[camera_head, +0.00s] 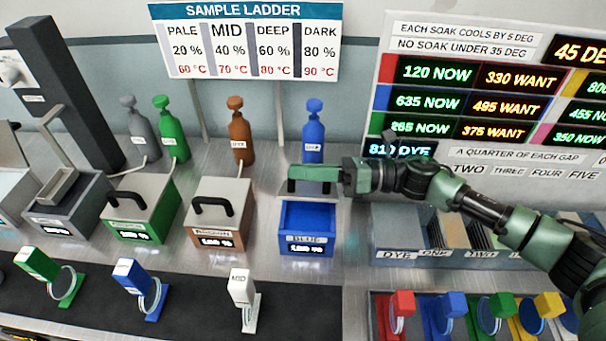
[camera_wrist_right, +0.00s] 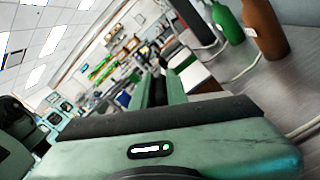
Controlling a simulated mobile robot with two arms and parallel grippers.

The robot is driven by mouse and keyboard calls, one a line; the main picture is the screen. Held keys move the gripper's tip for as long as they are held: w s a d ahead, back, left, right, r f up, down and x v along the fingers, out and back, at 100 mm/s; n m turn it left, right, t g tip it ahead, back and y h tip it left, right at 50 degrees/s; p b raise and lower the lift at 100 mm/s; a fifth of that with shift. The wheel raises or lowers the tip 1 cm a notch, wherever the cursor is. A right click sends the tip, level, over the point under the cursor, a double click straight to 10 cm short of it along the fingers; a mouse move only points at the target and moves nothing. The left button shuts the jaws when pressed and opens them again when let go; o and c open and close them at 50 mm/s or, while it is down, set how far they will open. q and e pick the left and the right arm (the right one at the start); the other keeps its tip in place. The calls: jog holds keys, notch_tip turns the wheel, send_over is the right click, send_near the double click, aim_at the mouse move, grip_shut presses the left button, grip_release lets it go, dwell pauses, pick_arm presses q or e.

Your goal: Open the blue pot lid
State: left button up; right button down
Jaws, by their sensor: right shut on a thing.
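The blue pot (camera_head: 308,243) stands on the bench at the middle, its blue inside showing from above and its front label reading BLUE. Its grey lid (camera_head: 292,190) is up at the back of the pot, off the front of the opening. My right gripper (camera_head: 312,180) reaches in from the right and is shut on the lid's handle, mostly hidden behind the green gripper body. In the right wrist view the fingers (camera_wrist_right: 158,88) point away from the camera, and what they hold is hard to make out. My left gripper is not in view.
A brown pot (camera_head: 214,222) and a green pot (camera_head: 135,215), both lidded, stand to the left. A blue bottle (camera_head: 313,130) stands behind the blue pot. Dye trays (camera_head: 400,240) are at right. Several upright colored pieces with rings stand in front.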

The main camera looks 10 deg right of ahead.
jog(key=c, duration=1.4)
grip_release()
jog(key=shift+w, duration=0.1)
jog(key=shift+d, duration=0.1)
jog(key=shift+d+f, duration=0.15)
jog(key=shift+d, duration=0.2)
jog(key=d+b, duration=0.1)
jog(key=d, duration=0.2)
jog(key=s+d+b, duration=0.1)
jog(key=d+b, duration=0.1)
jog(key=d, duration=0.1)
jog(key=shift+s+d, duration=0.1)
jog(key=shift+s, duration=0.1)
jog(key=shift+s+d, duration=0.1)
jog(key=shift+d, duration=0.25)
